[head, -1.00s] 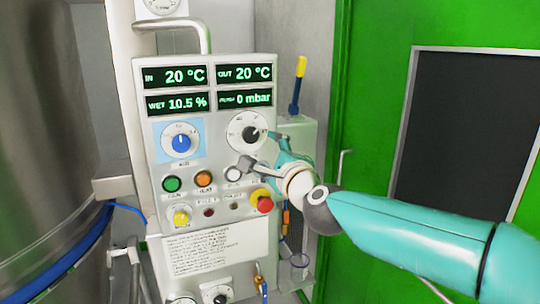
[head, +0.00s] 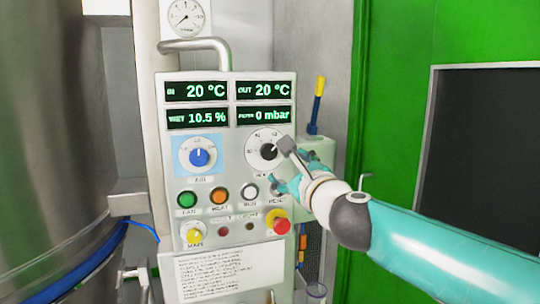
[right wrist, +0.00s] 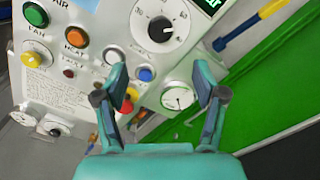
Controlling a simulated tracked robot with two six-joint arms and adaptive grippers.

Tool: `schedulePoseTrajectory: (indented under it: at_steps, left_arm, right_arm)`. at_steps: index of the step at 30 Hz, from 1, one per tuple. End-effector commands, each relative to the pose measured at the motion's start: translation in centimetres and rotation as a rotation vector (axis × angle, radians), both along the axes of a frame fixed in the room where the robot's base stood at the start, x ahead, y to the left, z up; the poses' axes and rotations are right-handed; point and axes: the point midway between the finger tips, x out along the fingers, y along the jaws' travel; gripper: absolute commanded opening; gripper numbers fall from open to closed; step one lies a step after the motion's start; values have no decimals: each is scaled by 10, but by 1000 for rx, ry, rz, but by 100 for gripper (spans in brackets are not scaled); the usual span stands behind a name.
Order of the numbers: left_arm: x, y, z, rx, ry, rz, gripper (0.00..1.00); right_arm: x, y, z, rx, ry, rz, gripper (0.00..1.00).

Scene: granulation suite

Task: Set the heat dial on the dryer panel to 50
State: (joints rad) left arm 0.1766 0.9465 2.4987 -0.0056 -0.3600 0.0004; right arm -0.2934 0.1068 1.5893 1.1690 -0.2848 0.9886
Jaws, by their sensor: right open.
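The heat dial (head: 268,151) is a black knob on a round white scale, at the right of the dryer panel (head: 222,140) under the displays. It also shows at the top of the right wrist view (right wrist: 160,29), with numbers around it. I cannot read its setting surely. My right gripper (head: 283,166) is open and empty. In the head view its upper finger overlaps the scale's right edge and its lower finger is near the reset button. In the right wrist view (right wrist: 161,78) the dial lies beyond the fingertips, apart from them. My left gripper is not in view.
The blue air dial (head: 199,157) sits left of the heat dial. Below are a green button (head: 187,198), an orange button (head: 219,196), a white button (head: 250,192) and a red knob (head: 280,225). A steel vessel (head: 50,150) stands left, a green door (head: 395,100) right.

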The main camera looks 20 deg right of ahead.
Motion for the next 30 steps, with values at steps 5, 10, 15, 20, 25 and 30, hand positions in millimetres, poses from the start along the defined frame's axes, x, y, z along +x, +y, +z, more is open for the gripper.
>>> schedulePoseTrajectory:
  at_steps: [5, 10, 15, 20, 25, 30]
  left_arm:
    - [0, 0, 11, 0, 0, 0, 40]
    - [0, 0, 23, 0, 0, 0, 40]
    - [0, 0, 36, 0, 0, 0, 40]
    - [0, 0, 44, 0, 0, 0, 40]
    - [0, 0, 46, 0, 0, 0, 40]
    - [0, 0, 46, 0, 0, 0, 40]
  right_arm:
    - [40, 1, 1, -1, 3, -1, 70]
    - [78, 3, 2, -1, 3, -1, 70]
    - [108, 3, 2, -1, 3, -1, 70]
    - [125, 4, 2, -1, 1, 0, 70]
    - [132, 4, 0, -1, 0, 0, 70]
    - [133, 4, 0, -1, 0, 0, 70]
